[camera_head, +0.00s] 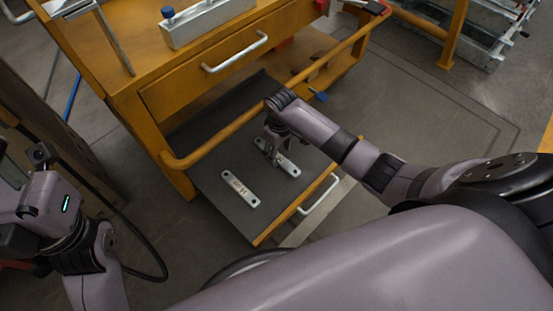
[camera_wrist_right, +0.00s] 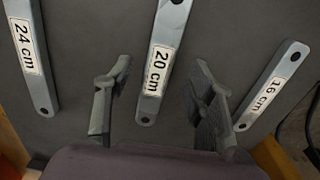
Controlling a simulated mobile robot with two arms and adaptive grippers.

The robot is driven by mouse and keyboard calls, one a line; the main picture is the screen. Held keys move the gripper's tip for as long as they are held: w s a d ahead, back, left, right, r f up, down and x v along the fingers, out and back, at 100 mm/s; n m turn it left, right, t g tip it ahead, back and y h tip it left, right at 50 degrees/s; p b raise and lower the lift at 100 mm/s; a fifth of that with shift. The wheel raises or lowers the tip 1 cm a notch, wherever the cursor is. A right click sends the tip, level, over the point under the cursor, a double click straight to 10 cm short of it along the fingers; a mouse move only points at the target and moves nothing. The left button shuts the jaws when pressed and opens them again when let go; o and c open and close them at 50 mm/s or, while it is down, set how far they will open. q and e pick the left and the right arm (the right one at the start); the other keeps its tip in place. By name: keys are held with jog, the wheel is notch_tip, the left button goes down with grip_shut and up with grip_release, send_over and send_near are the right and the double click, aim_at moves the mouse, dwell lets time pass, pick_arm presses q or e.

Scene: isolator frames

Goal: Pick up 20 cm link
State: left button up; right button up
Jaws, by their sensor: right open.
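The 20 cm link (camera_wrist_right: 157,65) is a flat grey metal bar with a hole at each end and a white label, lying in the middle of the right wrist view. My right gripper (camera_wrist_right: 161,80) is open, with one finger on each side of this bar. In the head view my right gripper (camera_head: 276,148) is low over the drawer, partly hiding links below it. The 24 cm link (camera_wrist_right: 30,60) lies left in the wrist view and the 16 cm link (camera_wrist_right: 273,88) right.
The links lie on the dark floor of an open lower drawer (camera_head: 216,205) with a metal handle (camera_head: 319,196). Above it is a yellow cart (camera_head: 128,75) with a rail (camera_head: 222,134) close to my right wrist. One separate link (camera_head: 240,188) lies left of the gripper.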

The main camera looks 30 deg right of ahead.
aim_at(279, 158)
notch_tip(279, 158, down, 3)
jog(key=shift+b, duration=0.55)
grip_shut()
jog(key=shift+r, duration=0.15)
dwell(0.5)
